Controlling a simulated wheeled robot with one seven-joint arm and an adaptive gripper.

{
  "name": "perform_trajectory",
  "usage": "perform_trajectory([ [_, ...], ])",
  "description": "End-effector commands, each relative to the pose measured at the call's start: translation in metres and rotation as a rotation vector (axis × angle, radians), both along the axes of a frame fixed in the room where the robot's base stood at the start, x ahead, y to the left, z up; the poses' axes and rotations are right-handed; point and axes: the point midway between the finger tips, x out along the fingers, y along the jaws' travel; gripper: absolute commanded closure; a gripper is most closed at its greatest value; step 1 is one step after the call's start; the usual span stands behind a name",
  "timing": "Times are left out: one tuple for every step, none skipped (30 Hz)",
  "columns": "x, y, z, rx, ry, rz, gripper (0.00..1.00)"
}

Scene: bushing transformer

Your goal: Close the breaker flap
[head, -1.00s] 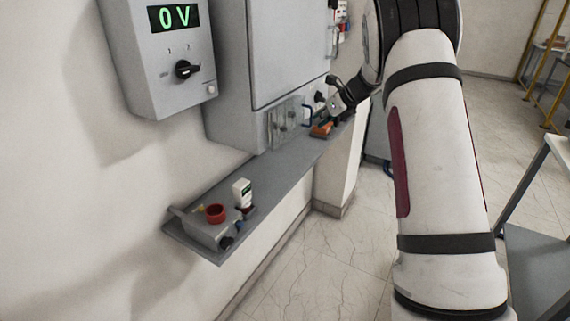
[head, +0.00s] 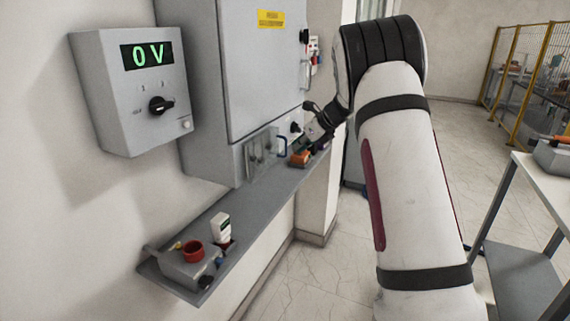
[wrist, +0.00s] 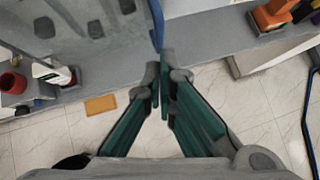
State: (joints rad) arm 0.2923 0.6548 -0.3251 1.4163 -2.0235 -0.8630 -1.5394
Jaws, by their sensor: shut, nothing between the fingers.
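The breaker flap (head: 262,152) is a clear panel low on the front of the grey cabinet, with a blue handle (head: 282,146) at its right side. In the wrist view the see-through flap (wrist: 75,55) fills the upper left, and its blue handle (wrist: 157,22) runs down close to the fingertips. My gripper (wrist: 164,72) is shut and empty, its tips just below the handle; I cannot tell whether they touch it. In the head view my gripper (head: 312,122) is right of the flap, its fingertips hard to make out. How far the flap stands open is unclear.
A grey shelf (head: 240,198) runs below the cabinet (head: 245,75). It carries an orange tool (head: 300,158), a white meter (head: 221,228) and a red ring (head: 193,250). A 0 V display box (head: 130,90) hangs at left. A white table (head: 545,180) stands at right.

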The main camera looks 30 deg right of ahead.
Motion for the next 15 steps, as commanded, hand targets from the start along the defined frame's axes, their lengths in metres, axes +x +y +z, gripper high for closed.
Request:
perform_trajectory([
  [-0.007,-0.004,0.01,-0.002,-0.004,-0.003,1.0],
  [-0.011,-0.005,0.014,-0.001,-0.003,-0.002,1.0],
  [-0.017,-0.007,0.02,-0.002,-0.003,-0.001,1.0],
  [-0.021,-0.009,0.025,-0.002,-0.003,-0.001,1.0],
  [-0.025,-0.01,0.029,-0.002,-0.003,-0.001,1.0],
  [-0.031,-0.012,0.035,-0.001,-0.003,-0.002,1.0],
  [-0.034,-0.013,0.039,-0.001,-0.002,-0.001,1.0],
  [-0.038,-0.015,0.042,-0.002,-0.002,-0.002,1.0],
  [-0.043,-0.017,0.048,-0.002,-0.002,-0.003,1.0],
  [-0.046,-0.018,0.051,-0.002,-0.002,-0.002,1.0],
  [-0.049,-0.019,0.054,-0.002,-0.002,-0.002,1.0],
  [-0.052,-0.021,0.058,-0.002,-0.002,-0.001,1.0],
  [-0.054,-0.021,0.06,-0.002,-0.002,-0.001,1.0],
  [-0.056,-0.022,0.062,-0.002,-0.002,-0.001,1.0],
  [-0.058,-0.023,0.064,-0.002,-0.002,-0.001,1.0],
])
